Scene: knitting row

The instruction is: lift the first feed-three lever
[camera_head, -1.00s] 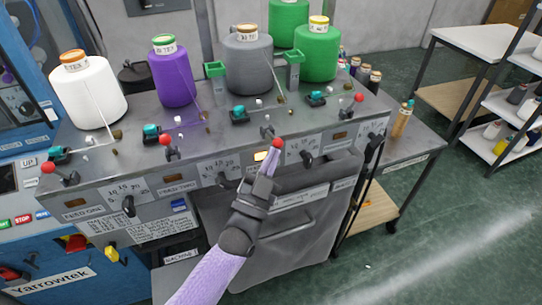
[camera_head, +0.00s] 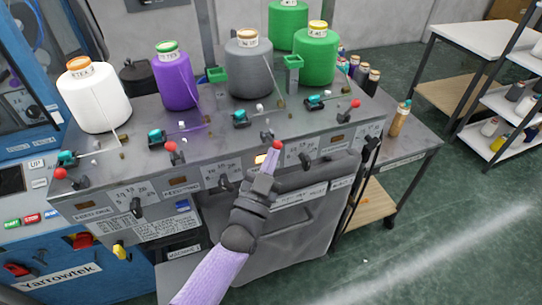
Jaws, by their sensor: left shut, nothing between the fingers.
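The third feed lever from the left has a red knob (camera_head: 277,146) at the front edge of the grey machine's top. My left gripper (camera_head: 271,156) reaches up from below. Its shut fingers end right by this knob, just below and left of it. They hide the lever's stem, and I cannot tell whether they touch it. No thing shows between the fingers. The feed-one lever's red knob (camera_head: 60,173) is at the far left, the feed-two lever's red knob (camera_head: 171,147) left of my gripper, and another red knob (camera_head: 355,103) at the right. My right gripper is not in view.
White (camera_head: 98,103), purple (camera_head: 177,83), grey (camera_head: 248,72) and green (camera_head: 316,58) yarn cones stand on the machine top. Small dark knobs line its front panel (camera_head: 120,205). A grey bag-like piece (camera_head: 280,235) hangs below. Open floor (camera_head: 430,230) lies right.

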